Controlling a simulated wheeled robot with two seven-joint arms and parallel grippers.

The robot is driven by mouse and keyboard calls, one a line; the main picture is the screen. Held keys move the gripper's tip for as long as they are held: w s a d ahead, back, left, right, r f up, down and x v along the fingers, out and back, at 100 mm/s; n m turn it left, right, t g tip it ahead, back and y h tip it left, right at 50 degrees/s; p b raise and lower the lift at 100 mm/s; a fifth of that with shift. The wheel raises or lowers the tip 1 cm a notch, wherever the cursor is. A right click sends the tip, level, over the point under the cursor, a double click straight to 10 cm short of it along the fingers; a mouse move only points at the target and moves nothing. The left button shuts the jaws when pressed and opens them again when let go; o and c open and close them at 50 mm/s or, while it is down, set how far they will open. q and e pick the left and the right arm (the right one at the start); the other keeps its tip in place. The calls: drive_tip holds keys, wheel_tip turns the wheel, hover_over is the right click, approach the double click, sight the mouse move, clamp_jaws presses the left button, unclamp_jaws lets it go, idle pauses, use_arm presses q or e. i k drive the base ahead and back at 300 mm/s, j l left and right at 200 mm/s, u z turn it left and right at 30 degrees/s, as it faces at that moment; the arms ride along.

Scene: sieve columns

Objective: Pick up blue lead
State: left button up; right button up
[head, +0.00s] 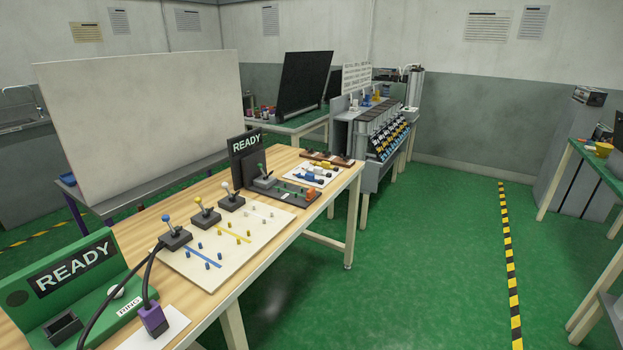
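No thing here is clearly a blue lead. Blue and yellow pieces (312,176) lie on a white sheet towards the far end of the wooden table (262,262); they are too small to tell apart. A blue-knobbed lever on a dark base (175,237) stands on a pale board (222,258) with a blue stripe and small blue pegs. A purple plug (153,320) with a black cable stands on a white card in the near foreground. Neither of my grippers is in view.
A green READY box (70,280) stands at the near left, and a dark READY unit (248,160) farther back. A grey machine (375,125) stands beyond the table. A large white panel (145,115) stands behind. Green floor (420,270) is clear on the right.

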sight(309, 177)
drive_tip(key=i+l+u, duration=0.1)
drive_tip(key=i+l, duration=0.3)
drive_tip(key=i, duration=0.2)
drive_tip(key=i+l, duration=0.5)
drive_tip(key=i+j+u, duration=0.05)
drive_tip(key=i, duration=0.05)
